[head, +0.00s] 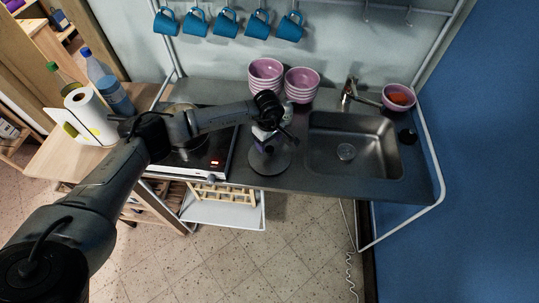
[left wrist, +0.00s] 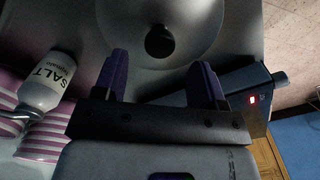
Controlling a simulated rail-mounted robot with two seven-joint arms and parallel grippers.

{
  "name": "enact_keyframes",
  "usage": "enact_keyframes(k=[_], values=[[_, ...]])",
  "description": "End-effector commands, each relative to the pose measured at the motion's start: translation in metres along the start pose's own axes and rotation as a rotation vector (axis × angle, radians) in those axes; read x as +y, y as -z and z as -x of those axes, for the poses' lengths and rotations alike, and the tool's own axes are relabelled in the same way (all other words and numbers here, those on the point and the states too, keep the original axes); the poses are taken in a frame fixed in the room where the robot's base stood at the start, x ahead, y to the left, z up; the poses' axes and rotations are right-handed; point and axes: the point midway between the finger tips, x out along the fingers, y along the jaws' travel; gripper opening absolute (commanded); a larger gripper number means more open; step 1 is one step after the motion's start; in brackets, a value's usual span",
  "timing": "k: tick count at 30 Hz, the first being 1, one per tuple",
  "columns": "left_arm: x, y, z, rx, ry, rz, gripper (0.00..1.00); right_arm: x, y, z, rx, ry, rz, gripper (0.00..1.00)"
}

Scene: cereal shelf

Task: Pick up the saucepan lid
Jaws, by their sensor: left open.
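The saucepan lid (head: 272,162) is a round grey disc lying on the counter between the hob and the sink. In the left wrist view the lid (left wrist: 200,22) fills the upper middle, with its round black knob (left wrist: 160,42) at the centre. My left gripper (head: 260,142) is over the back part of the lid and partly hides it. In the left wrist view the purple fingers of the left gripper (left wrist: 162,72) are spread apart with nothing between them. The knob shows beyond the fingertips, roughly centred in the gap. My right gripper is not in view.
A white salt bottle (left wrist: 45,82) and pink striped bowls (left wrist: 40,138) stand close beside the left gripper. Stacked pink bowls (head: 300,82) are behind the lid. The sink (head: 350,165) is to its right and the hob (head: 205,165) to its left. Blue mugs (head: 227,23) hang above.

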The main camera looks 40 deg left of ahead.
Motion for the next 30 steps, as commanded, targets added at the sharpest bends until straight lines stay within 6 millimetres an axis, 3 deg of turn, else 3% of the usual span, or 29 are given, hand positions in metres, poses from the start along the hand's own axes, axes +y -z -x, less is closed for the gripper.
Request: enact_keyframes(k=[9, 20, 30], values=[[0.001, -0.004, -0.039, -0.002, 0.002, 0.001, 0.65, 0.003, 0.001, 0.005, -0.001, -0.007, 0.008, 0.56], [0.001, -0.003, -0.046, -0.001, 0.001, 0.001, 0.65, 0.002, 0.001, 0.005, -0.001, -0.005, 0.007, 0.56], [0.001, -0.003, -0.046, -0.001, 0.001, 0.0, 0.33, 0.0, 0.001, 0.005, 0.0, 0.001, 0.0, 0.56]])
